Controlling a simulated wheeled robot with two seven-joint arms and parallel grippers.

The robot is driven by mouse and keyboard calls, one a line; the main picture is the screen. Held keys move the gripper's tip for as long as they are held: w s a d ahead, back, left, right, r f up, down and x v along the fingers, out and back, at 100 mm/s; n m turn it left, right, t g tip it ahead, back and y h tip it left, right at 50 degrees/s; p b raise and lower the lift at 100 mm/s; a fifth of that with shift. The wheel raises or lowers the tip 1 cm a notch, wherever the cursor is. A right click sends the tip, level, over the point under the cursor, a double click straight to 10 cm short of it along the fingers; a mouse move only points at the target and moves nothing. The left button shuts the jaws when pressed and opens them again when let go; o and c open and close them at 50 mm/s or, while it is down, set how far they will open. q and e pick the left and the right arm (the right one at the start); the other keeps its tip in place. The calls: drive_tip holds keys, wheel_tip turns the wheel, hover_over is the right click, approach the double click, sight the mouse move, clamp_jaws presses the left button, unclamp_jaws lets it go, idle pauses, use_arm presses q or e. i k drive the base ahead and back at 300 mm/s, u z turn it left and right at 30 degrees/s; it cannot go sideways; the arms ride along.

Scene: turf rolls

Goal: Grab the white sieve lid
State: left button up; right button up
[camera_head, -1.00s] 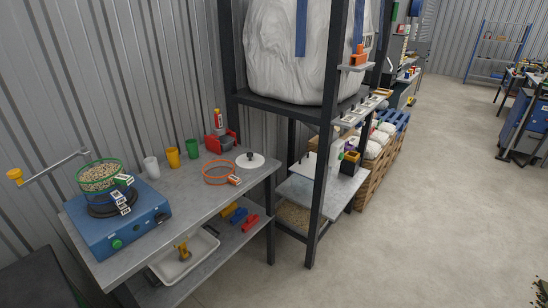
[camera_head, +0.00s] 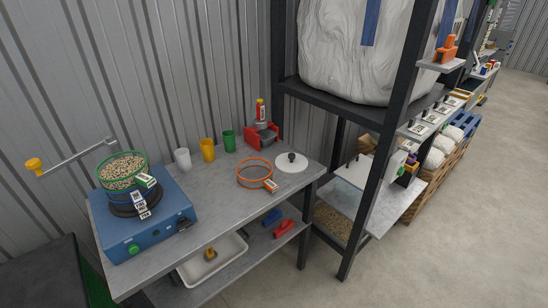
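The white sieve lid (camera_head: 292,163) is a flat round disc with a dark knob in its middle. It lies on the grey workbench (camera_head: 220,203) near the bench's right end. An orange sieve ring (camera_head: 255,174) with a small tag lies just left of it. Neither of my grippers is in view, and nothing covers the lid.
A blue shaker (camera_head: 150,215) carrying a green-rimmed sieve of grain (camera_head: 123,170) stands at the bench's left. White, yellow and green cups and a red holder (camera_head: 262,135) line the back. A dark rack post (camera_head: 385,140) rises right of the bench. Floor is clear at lower right.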

sight(290, 163)
drive_tip(key=z, duration=1.8)
drive_tip(key=i, duration=3.05)
drive_tip(key=u, duration=2.05)
